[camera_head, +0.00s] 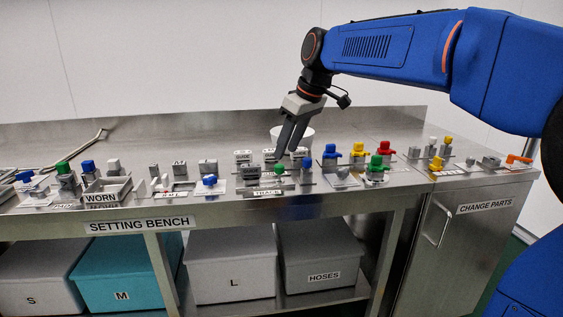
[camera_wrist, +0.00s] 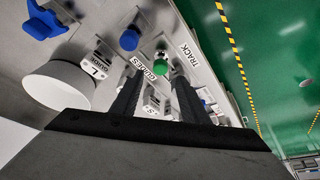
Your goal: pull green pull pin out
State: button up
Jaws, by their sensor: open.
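A green round knob (camera_head: 279,169), seemingly the pull pin, stands in the fixture behind the TRACK label on the bench. It also shows in the wrist view (camera_wrist: 161,69), beyond and between my finger ends. My gripper (camera_head: 288,150) is above the knob in the head view, fingers pointing down and tilted. In the wrist view my gripper (camera_wrist: 157,80) has its two dark fingers spread apart with nothing held. I cannot tell the exact gap between fingertips and knob. Another green knob (camera_head: 62,167) is at the far left, and a green handle (camera_head: 376,163) is to the right.
A blue knob (camera_head: 306,163) stands close to the right of the green one. A white cup (camera_head: 303,135) is just behind my gripper. Yellow (camera_head: 358,150) and red (camera_head: 384,148) handles stand further right.

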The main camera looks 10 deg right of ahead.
aim_at(280, 165)
jog(key=shift+x, duration=2.9)
